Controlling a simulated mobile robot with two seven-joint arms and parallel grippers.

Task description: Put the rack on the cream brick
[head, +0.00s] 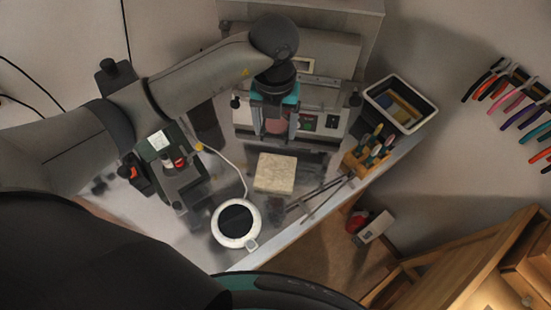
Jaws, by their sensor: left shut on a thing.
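The cream brick (274,174) is a pale, squarish block lying flat on the metal worktop in the middle of the head view. My left gripper (276,122) is beyond the brick in the picture, fingers pointing down. It is shut on a small pinkish thing, which I take to be the rack (277,127). The fingers hide most of its shape. The rack appears apart from the brick; its exact height above the worktop is hard to tell. My right gripper is not in view.
A wooden holder with tools (355,162) stands right of the brick, with thin metal rods (318,194) nearby. A round white-rimmed dish (236,223) is at front left. A metal machine (325,122) stands behind the gripper, and a bin (427,115) at back right.

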